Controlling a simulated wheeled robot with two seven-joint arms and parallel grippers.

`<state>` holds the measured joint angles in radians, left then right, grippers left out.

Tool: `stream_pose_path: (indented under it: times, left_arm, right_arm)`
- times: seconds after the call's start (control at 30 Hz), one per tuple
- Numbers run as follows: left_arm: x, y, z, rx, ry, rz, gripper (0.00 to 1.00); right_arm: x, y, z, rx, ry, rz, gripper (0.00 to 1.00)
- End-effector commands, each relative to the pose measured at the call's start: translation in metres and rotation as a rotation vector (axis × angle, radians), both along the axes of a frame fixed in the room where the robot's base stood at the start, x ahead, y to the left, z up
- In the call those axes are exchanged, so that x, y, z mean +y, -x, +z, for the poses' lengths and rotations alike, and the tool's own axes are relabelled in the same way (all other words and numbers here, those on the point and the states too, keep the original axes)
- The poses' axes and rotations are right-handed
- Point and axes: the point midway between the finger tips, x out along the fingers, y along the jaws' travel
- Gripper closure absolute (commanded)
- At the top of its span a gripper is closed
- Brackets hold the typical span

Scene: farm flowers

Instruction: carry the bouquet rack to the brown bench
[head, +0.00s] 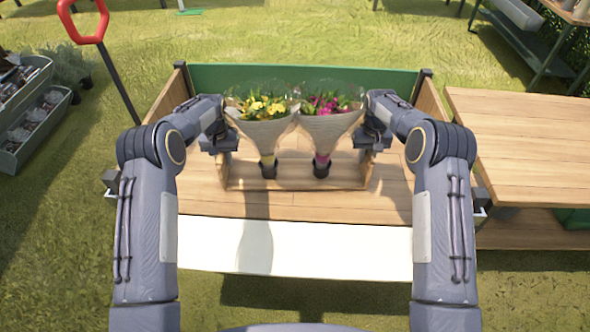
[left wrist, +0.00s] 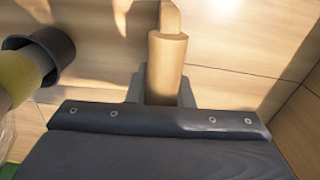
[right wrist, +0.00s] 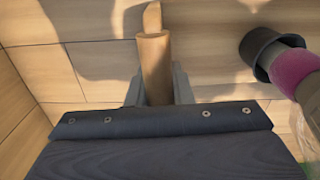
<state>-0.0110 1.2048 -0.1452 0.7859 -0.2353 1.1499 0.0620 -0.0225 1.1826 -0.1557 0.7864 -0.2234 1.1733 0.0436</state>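The bouquet rack (head: 290,186) is a low wooden frame holding two paper-wrapped bouquets upright, one yellow (head: 262,115) and one pink (head: 328,118), their stems in dark cups. It is over the plank top of a wooden stand with a green back panel; I cannot tell if it touches. My left gripper (head: 230,148) is at the rack's left side, its fingers around a round wooden handle (left wrist: 167,70). My right gripper (head: 363,148) is at the right side, its fingers around the matching handle (right wrist: 154,70). Both look closed on the handles. A brown wooden bench (head: 525,135) is at the right.
The stand has side walls, a green back panel (head: 300,77) and a white front strip (head: 295,247). A red-handled tool (head: 98,32) stands at the left near grey planter troughs (head: 35,135). Grass lies around. A narrow gap separates the stand from the bench.

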Motion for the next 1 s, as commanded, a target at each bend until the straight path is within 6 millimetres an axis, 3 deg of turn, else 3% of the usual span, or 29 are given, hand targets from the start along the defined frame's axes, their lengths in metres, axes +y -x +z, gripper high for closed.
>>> stream_pose_path:
  times: [0.57, 1.0]
  left_arm:
    - [-0.001, -0.001, 0.006, -0.004, 0.001, 0.000, 1.00]
    - [-0.001, -0.001, 0.043, -0.003, 0.001, 0.000, 1.00]
  right_arm:
    - [0.000, -0.001, 0.006, -0.004, 0.000, 0.000, 1.00]
    - [0.001, -0.001, 0.043, -0.004, -0.001, 0.000, 1.00]
